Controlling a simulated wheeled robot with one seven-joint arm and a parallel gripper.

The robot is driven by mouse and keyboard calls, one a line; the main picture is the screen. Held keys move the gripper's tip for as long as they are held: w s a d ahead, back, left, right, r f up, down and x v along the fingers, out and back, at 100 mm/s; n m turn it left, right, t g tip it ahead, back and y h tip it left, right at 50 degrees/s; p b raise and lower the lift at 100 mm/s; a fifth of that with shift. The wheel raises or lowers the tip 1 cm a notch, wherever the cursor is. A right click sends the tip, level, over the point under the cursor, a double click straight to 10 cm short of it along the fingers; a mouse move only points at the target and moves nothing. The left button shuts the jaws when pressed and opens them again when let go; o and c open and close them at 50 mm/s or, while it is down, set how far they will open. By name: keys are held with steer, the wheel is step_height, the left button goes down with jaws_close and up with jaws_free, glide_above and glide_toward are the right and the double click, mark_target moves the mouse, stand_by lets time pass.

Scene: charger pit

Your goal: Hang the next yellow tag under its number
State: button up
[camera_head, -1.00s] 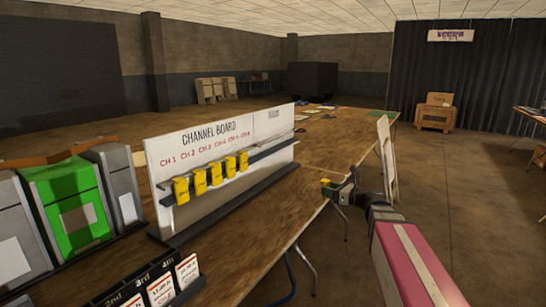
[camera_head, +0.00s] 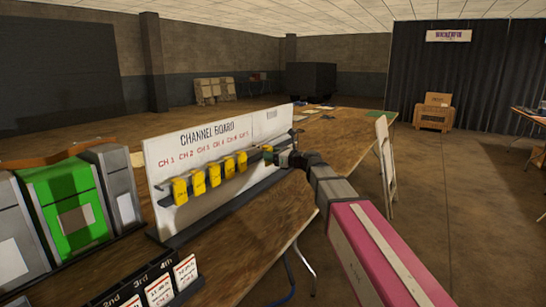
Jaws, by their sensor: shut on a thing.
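The white channel board (camera_head: 165,141) stands on the wooden table, with a row of red CH numbers under its title. Several yellow tags (camera_head: 213,174) hang side by side on its dark rail (camera_head: 254,155), under the numbers from the left. My gripper (camera_head: 271,156) is at the board's right part, just right of the last hanging tag. It is shut on another yellow tag (camera_head: 267,149), of which only a small part shows. I cannot tell whether this tag touches the rail.
A green and grey unit (camera_head: 68,205) stands left of the board. A dark rack with white cards (camera_head: 159,291) is at the front. The table (camera_head: 345,128) runs on behind the board, with small items at its far end. A pale folding chair (camera_head: 385,150) stands to the right.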

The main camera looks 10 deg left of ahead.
steer(key=f+x, duration=0.1)
steer(key=x, duration=0.6)
steer(key=shift+w+a, duration=0.2)
steer(key=shift+a, duration=0.05)
stand_by(0.7)
steer(key=shift+f, duration=0.15)
steer(key=o, duration=1)
steer(key=shift+c, duration=0.2)
steer(key=shift+d, duration=0.1)
